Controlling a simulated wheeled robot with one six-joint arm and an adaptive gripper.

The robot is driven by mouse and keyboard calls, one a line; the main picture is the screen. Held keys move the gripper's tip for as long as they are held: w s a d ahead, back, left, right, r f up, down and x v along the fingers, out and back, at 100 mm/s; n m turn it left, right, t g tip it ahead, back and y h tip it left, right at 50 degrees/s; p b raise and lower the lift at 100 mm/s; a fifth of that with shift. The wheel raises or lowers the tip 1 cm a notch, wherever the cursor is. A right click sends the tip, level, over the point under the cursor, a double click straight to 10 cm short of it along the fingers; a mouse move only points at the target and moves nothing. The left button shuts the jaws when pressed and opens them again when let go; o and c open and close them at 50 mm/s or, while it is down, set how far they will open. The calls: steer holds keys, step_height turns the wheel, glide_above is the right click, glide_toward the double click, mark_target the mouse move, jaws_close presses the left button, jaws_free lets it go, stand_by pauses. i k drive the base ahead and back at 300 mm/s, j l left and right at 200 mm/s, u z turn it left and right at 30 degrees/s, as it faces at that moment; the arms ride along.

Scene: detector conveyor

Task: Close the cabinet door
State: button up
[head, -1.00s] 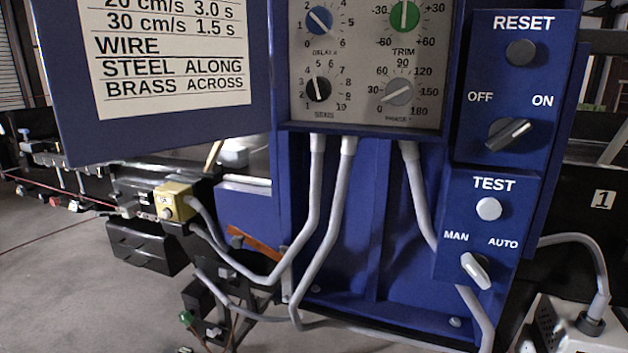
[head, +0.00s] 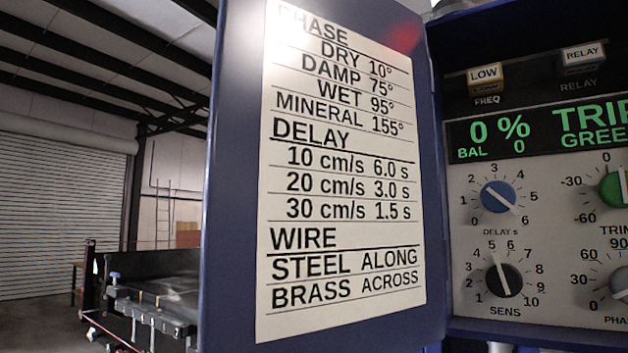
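The blue cabinet door (head: 232,200) stands open in the head view, swung out to the left of the cabinet. Its inner face carries a white printed card (head: 340,225) listing phase, delay and wire settings. The hinge side meets the blue cabinet (head: 500,28) at the door's right edge. Inside the cabinet is a grey control panel (head: 545,260) with knobs and a dark display with green text (head: 495,137). My gripper is not in the head view.
Left of the door is a dark conveyor (head: 165,290) with fittings along its side. Behind it are a roller shutter (head: 62,215) and a ladder (head: 165,213) by the far wall. Open floor (head: 35,325) shows at the lower left.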

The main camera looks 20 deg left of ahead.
mark_target(321, 230)
steer(key=i+j+z, duration=0.15)
steer(key=j, duration=0.55)
steer(key=i+j+z, duration=0.15)
steer(key=j, duration=0.55)
steer(key=j+z, duration=0.15)
steer(key=j, duration=0.6)
steer(key=j+u, duration=0.45)
steer(key=j, duration=1)
